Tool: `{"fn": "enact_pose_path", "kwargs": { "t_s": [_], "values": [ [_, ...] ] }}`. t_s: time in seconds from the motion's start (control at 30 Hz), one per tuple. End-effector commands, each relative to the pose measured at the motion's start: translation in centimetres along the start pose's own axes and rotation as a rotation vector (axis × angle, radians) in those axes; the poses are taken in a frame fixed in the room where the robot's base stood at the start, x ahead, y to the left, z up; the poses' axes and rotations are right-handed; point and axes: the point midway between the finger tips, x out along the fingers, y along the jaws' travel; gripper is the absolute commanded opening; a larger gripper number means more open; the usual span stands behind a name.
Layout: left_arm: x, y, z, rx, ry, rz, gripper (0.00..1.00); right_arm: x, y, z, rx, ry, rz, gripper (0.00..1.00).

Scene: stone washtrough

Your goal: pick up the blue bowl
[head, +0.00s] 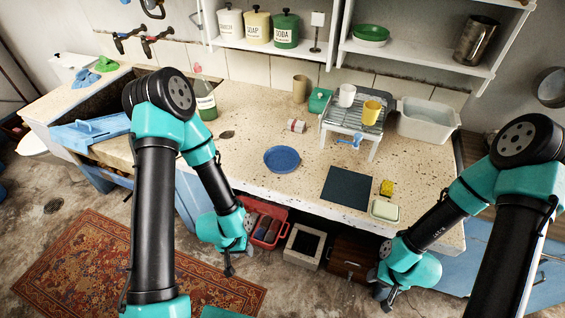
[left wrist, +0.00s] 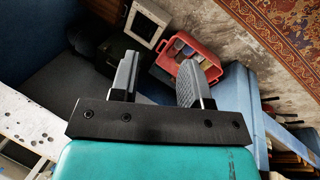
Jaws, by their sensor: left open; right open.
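The blue bowl (head: 282,159) is round and shallow and sits on the speckled stone counter (head: 240,178) near the middle of the head view. Nothing covers it there, and it does not show in the left wrist view. My left gripper (head: 229,266) hangs below the counter's front edge, to the lower left of the bowl and apart from it. In the left wrist view its two fingers (left wrist: 158,76) are spread with nothing between them. My right gripper (head: 388,297) is low in front of the counter, right of the bowl, open and apart from it.
A red crate (head: 267,224) is on the floor below. The counter around the bowl is clear.

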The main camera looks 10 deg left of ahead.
Motion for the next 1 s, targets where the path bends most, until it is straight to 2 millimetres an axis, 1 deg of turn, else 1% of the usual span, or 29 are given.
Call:
{"fn": "enact_pose_path", "kwargs": {
  "t_s": [0.13,0.17,0.4,0.43,0.63,0.7,0.77,0.87,0.97,1.0],
  "values": [
    [0.0,0.0,0.0,0.0,0.0,0.0,0.43,0.0,0.0,0.0,0.0,0.0,0.0,0.43],
    [0.0,0.0,0.0,0.0,0.0,0.0,0.41,0.0,0.0,0.0,0.0,0.0,0.0,0.43],
    [0.0,0.0,0.0,0.0,0.0,0.0,0.18,0.0,0.0,0.0,0.0,0.0,0.0,0.43],
    [0.0,0.0,0.0,0.0,0.0,0.0,0.16,0.0,0.0,0.0,0.0,0.0,0.0,0.43],
    [0.0,0.0,0.0,0.001,0.0,0.0,0.16,0.0,0.0,0.0,0.0,0.0,0.0,0.43],
    [-0.1,0.1,-0.3,0.019,0.002,0.002,0.16,0.0,0.0,0.0,0.0,0.0,0.0,0.43],
    [-0.4,0.5,-0.9,0.058,0.005,0.006,0.16,0.0,0.0,0.0,0.0,0.0,0.0,0.43],
    [-1.3,1.5,-2.7,0.196,0.014,0.017,0.16,0.0,0.0,0.0,0.0,0.0,0.0,0.43],
    [-3.0,3.2,-5.5,0.425,0.028,0.026,0.16,0.0,0.0,0.0,0.0,0.0,0.0,0.43],
    [-3.9,4.0,-6.9,0.538,0.034,0.026,0.16,0.0,0.0,0.0,0.0,0.0,0.0,0.43]
  ]
}}
